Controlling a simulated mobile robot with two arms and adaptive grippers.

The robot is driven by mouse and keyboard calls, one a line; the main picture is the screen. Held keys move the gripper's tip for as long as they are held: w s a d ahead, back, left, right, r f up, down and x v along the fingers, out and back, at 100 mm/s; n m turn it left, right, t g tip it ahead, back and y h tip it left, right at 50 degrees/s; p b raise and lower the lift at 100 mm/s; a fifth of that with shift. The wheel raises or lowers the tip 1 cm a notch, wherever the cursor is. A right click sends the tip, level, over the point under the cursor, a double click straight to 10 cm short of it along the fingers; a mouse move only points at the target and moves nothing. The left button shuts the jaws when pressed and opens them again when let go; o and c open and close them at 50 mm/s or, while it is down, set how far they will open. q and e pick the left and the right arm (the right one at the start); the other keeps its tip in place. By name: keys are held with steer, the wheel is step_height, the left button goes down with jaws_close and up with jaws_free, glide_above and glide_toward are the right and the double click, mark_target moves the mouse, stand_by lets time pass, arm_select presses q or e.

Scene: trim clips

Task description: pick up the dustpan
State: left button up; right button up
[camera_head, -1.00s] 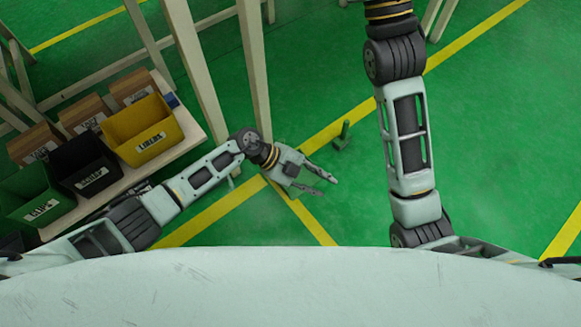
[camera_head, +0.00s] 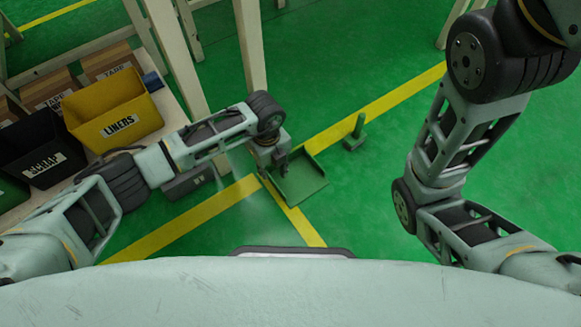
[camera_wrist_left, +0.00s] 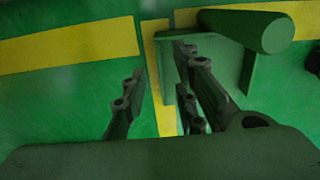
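The green dustpan (camera_head: 302,181) lies on the green floor in the head view, across the yellow line. My left gripper (camera_head: 279,172) points down at its left edge and hides part of it. In the left wrist view the two dark fingers (camera_wrist_left: 164,85) are spread, with a gap between them. A thin green piece (camera_wrist_left: 167,75), apparently part of the dustpan, shows in that gap near the right finger; I cannot tell whether they touch. My right arm rises out of the top right of the head view, and its gripper is out of frame.
A small green block with an upright post (camera_head: 355,134) stands on the floor right of the dustpan. A bench at left holds a yellow LINERS bin (camera_head: 112,108), a black SCRAP bin (camera_head: 40,152) and cardboard boxes. A pale post (camera_head: 251,50) rises behind my gripper. The floor right of the dustpan is mostly clear.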

arm_select(q)
steer(key=shift+s+d+f+b, duration=0.1)
steer(key=shift+s+f+b, duration=0.1)
steer(key=shift+f+b, duration=1.15)
steer(key=shift+s+d+f+b, duration=0.1)
steer(key=shift+s+f+b, duration=0.1)
steer(key=shift+f+b, duration=1.1)
jaws_close()
